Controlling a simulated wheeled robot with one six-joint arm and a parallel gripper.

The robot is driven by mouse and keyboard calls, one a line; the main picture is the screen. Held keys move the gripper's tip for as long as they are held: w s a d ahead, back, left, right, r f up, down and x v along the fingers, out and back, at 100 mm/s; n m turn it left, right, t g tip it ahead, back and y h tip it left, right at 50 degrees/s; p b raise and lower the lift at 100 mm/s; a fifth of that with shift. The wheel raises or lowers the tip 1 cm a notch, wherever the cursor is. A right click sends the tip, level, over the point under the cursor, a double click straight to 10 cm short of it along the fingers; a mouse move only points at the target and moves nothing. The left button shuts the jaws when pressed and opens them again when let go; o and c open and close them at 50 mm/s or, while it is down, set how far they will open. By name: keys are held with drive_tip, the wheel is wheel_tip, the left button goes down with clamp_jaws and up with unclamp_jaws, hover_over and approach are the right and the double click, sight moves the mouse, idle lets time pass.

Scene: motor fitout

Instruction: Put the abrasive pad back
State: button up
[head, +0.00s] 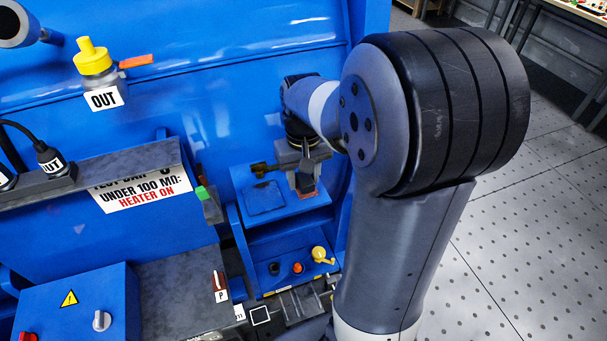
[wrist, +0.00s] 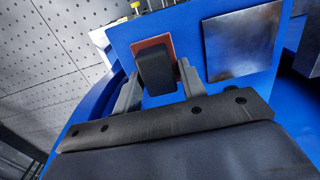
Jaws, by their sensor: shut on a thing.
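The abrasive pad shows in the wrist view as a reddish-brown sheet (wrist: 146,43) under a black block-shaped grip (wrist: 155,70). My gripper (wrist: 157,72) has one grey finger on each side of this black grip and is shut on it. In the head view my gripper (head: 304,180) points down over the right part of a blue shelf (head: 290,213). A reddish edge of the pad (head: 308,195) shows just below the fingers. I cannot tell whether the pad touches the shelf or hangs just above it.
A square, stained metal plate (wrist: 243,43) lies on the shelf beside the pad, and shows dark in the head view (head: 265,198). A brass-and-black fitting (head: 262,170) stands behind it. Several coloured knobs (head: 298,267) sit below the shelf. A blue wall rises behind.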

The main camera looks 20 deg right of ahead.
sight(304, 176)
drive_tip(key=shift+f, duration=0.1)
drive_tip(key=shift+f, duration=0.1)
drive_tip(key=o, duration=0.9)
drive_tip(key=shift+o, duration=0.2)
wheel_tip(304, 176, up, 12)
